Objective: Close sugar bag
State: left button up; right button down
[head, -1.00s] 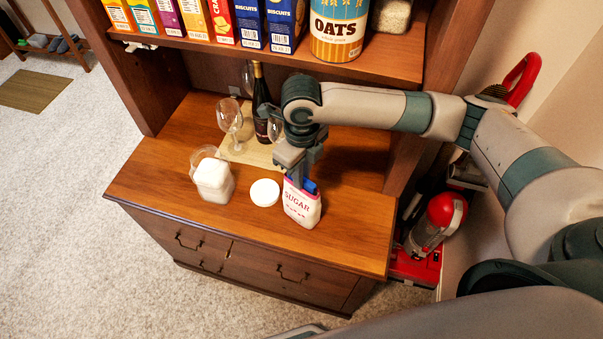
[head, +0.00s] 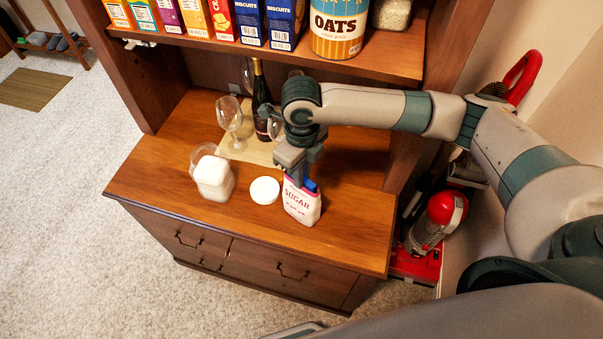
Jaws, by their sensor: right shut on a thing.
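The white sugar bag (head: 301,205) with red lettering and a pink band stands upright on the wooden counter in the head view. My right gripper (head: 303,180) points down at the top of the bag and is shut on it. A blue piece shows at the bag's top, between and behind the fingers. The fingers and wrist hide part of the bag's top edge, so I cannot tell how far it is folded. My left gripper is not in view.
A white round lid (head: 264,190) lies just left of the bag. A jar of white contents (head: 213,178) stands further left. Wine glass (head: 230,115) and dark bottle (head: 260,95) stand behind on a light board (head: 238,150). A shelf (head: 385,62) with boxes is above. The counter's front right is clear.

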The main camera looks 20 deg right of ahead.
dwell(0.5)
dwell(0.3)
jog(key=c, duration=1.4)
grip_release()
jog(key=shift+p, duration=0.3)
jog(key=shift+r+p, duration=2.9)
jog(key=shift+r, duration=0.05)
grip_shut()
